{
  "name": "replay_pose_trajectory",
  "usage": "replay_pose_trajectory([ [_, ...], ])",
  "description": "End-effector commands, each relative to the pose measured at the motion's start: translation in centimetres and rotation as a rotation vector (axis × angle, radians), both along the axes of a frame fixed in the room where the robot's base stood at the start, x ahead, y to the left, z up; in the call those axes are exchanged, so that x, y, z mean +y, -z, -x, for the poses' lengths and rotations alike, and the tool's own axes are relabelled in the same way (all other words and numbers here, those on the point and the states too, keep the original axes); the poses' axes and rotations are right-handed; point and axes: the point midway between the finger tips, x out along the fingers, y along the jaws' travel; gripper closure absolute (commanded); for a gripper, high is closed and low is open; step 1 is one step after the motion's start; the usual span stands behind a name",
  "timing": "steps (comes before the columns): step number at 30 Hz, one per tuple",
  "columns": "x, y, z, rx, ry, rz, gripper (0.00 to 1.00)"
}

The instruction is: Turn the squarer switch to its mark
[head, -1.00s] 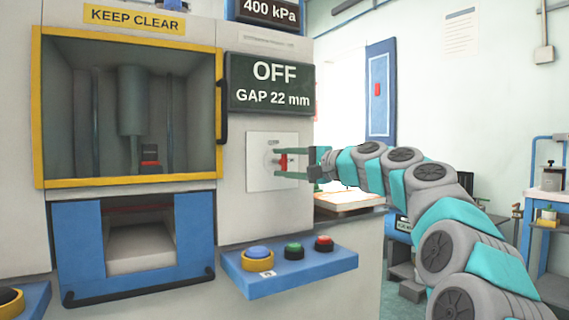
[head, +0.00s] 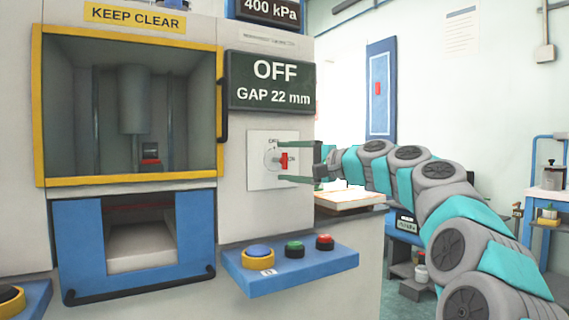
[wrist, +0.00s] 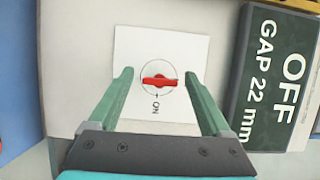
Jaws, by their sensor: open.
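The squarer switch (head: 284,161) is a red bar handle on a round dial. It sits on a white plate (head: 257,180) on the machine's front, with OFF marked above and ON at the right in the head view. The bar stands upright there, in line with OFF; it lies crosswise in the wrist view (wrist: 160,82), with ON below it. My gripper (head: 291,161) is open and empty in front of the plate. Its green fingers lie on either side of the handle, with a gap to it on both sides in the wrist view.
A dark display (head: 271,82) above the plate reads OFF, GAP 22 mm. A blue button shelf (head: 288,267) juts out below, with blue, green and red buttons. A yellow-framed guard window (head: 128,183) is at the left. A pale ledge (head: 349,197) is right of the machine.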

Motion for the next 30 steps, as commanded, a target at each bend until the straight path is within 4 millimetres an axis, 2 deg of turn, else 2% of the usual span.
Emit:
replay_pose_trajectory([
  [10,-4.3,0.0,2.9,0.0,-0.001,0.0,0.18],
  [15,-5.5,0.0,3.7,0.0,-0.002,0.0,0.18],
  [25,-5.3,0.3,3.9,0.004,-0.006,0.011,0.18],
  [28,-4.2,1.7,5.0,0.016,-0.025,0.062,0.18],
  [30,-2.9,3.5,6.7,0.03,-0.051,0.128,0.18],
])
